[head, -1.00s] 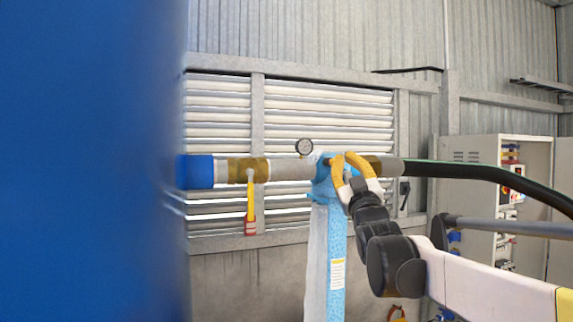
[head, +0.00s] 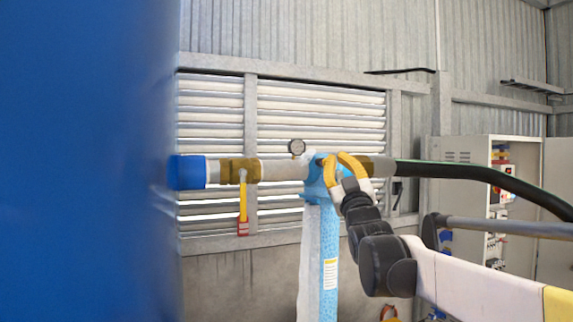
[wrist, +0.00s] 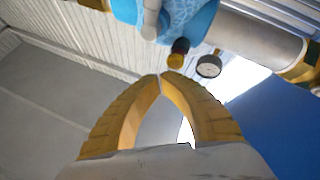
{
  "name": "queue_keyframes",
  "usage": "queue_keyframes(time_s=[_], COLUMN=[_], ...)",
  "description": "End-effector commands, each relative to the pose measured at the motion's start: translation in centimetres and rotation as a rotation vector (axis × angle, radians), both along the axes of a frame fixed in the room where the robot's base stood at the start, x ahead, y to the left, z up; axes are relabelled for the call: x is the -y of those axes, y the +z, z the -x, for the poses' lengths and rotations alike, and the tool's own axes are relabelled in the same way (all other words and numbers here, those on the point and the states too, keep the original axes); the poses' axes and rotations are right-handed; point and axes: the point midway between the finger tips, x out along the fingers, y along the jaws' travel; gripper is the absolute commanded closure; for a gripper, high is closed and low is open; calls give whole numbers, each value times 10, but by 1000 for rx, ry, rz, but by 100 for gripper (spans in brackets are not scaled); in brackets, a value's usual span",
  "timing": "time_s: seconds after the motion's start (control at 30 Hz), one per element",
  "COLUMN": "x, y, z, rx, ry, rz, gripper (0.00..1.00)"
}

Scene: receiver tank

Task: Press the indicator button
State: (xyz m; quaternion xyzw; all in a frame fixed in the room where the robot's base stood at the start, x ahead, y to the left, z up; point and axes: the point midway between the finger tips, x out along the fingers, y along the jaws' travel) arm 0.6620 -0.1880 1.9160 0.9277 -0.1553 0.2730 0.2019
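A small dark cylinder with a yellow-brown end (wrist: 178,53) sticks out below the light-blue body on the pipe in the wrist view; it may be the indicator button. I cannot make it out in the head view, where my fingers cover part of that area. The blue body (head: 329,230) stands upright under the pipe. My gripper (wrist: 160,78) has yellow curved fingers with tips together and nothing between them. The tips are just below and left of the cylinder in the wrist view, seemingly apart from it. In the head view my gripper (head: 337,157) is in front of the blue body's top.
A round gauge (head: 297,147) sits on the pipe; it also shows in the wrist view (wrist: 208,66). A yellow-and-red valve handle (head: 242,210) hangs at left. A black hose (head: 470,175) runs right. A large blue surface (head: 80,160) fills the left. An open cabinet (head: 475,185) stands at right.

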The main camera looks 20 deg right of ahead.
Motion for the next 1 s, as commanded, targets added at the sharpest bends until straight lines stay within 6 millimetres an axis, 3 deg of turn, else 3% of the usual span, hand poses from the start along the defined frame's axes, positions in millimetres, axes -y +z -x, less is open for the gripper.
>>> queue_keyframes(time_s=[1.0], x=[0], y=[0], z=[-10], rx=[0], ry=[0], rz=[0], gripper=[100])
